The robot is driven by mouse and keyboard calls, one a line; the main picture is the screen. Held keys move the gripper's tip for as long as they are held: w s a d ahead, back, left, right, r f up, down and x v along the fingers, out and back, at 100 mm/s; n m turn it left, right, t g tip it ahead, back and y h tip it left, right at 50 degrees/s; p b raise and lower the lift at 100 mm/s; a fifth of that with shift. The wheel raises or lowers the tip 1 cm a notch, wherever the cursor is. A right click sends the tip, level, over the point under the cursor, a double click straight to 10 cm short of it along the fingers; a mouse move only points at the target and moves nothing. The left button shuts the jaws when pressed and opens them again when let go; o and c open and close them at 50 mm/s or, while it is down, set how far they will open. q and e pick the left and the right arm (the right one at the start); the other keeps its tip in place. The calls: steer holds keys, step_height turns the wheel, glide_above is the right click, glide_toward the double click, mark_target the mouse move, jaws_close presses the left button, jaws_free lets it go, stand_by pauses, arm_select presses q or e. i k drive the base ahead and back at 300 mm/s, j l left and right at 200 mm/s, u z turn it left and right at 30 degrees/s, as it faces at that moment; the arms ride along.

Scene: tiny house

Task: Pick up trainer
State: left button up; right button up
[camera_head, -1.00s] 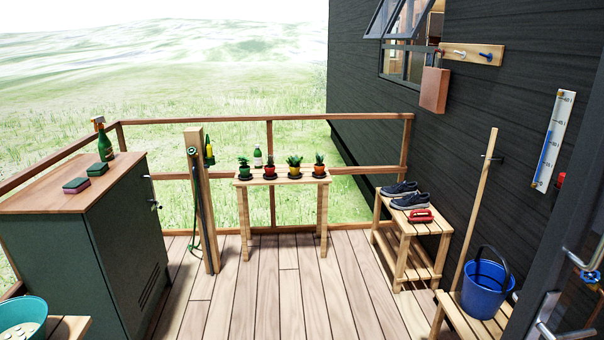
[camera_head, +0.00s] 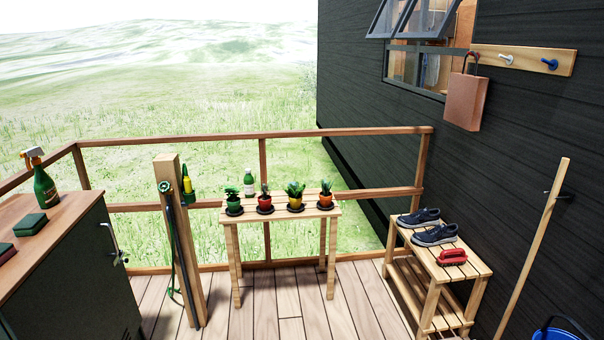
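Two dark blue trainers with pale soles lie side by side on the top of a slatted wooden bench at the right, against the dark wall. The farther trainer (camera_head: 419,217) is at the back of the top, and the nearer trainer (camera_head: 435,235) lies just in front of it. A red brush (camera_head: 452,257) lies in front of the trainers on the same bench (camera_head: 474,268). Neither of my grippers is in view.
A wooden plant table (camera_head: 228,215) with several potted plants stands at the middle by the railing (camera_head: 262,190). A green cabinet (camera_head: 75,280) stands at the left. A pole (camera_head: 532,245) leans at the right, near a blue bucket (camera_head: 562,333). The deck (camera_head: 290,310) between is clear.

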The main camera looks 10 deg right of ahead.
mark_target(422, 218)
steer(key=i+z, duration=0.3)
steer(key=i, duration=0.4)
steer(key=i+j+z, duration=0.25)
steer(key=i, duration=0.45)
steer(key=i+z, duration=0.3)
steer(key=i, duration=0.15)
steer(key=i+z, duration=0.3)
steer(key=i, duration=0.15)
steer(key=i+j+z, duration=0.15)
steer(key=i+z, duration=0.15)
steer(key=i+j+z, duration=0.3)
steer(key=i, duration=0.2)
